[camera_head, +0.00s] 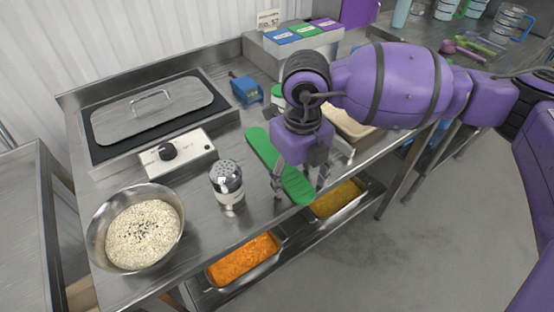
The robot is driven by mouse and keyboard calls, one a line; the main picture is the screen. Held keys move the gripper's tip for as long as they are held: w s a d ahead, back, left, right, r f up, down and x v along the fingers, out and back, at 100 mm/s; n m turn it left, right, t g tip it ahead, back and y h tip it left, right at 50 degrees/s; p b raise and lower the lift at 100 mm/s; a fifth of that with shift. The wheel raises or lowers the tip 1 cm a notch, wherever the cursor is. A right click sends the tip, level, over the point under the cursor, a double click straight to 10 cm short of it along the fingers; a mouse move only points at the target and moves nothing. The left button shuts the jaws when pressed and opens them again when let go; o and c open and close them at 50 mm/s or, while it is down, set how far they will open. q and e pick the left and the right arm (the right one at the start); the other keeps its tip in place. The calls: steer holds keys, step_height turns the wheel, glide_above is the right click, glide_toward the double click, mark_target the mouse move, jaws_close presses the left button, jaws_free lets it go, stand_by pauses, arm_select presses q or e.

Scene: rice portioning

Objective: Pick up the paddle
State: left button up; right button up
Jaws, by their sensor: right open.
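The green paddle (264,150) lies flat on the steel counter (190,215), slanting from upper left to lower right. My right gripper (299,191) is over its lower right end, pointing down. Its fingers are open, one on each side of the green piece. The gripper and wrist hide part of the paddle. I cannot tell whether the fingers touch it. My left gripper is not in view.
A metal shaker (227,184) stands left of the paddle. A steel bowl of rice (142,229) is at the front left. A lidded cooker (150,112) is behind. A blue device (246,90) stands behind the paddle. Food trays (243,260) sit on the lower shelf.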

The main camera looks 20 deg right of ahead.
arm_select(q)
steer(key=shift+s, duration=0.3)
arm_select(e)
steer(key=c, duration=1.3)
steer(key=shift+o, duration=0.2)
steer(key=shift+r, duration=0.15)
steer(key=shift+w+r, duration=0.1)
steer(key=shift+r, duration=0.15)
step_height(320, 180, up, 2)
steer(key=shift+r, duration=0.1)
steer(key=s+a+r+p, duration=0.1)
steer(key=s+a+r, duration=0.2)
steer(key=s+r, duration=0.3)
steer(key=s+a+r+p, duration=0.2)
steer(key=s+r, duration=0.4)
steer(key=r, duration=0.4)
steer(key=shift+s+a, duration=0.25)
steer(key=shift+a, duration=0.6)
steer(key=o, duration=0.6)
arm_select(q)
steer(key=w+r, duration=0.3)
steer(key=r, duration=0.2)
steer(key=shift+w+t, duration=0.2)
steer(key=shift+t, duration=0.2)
arm_select(e)
steer(key=c, duration=1)
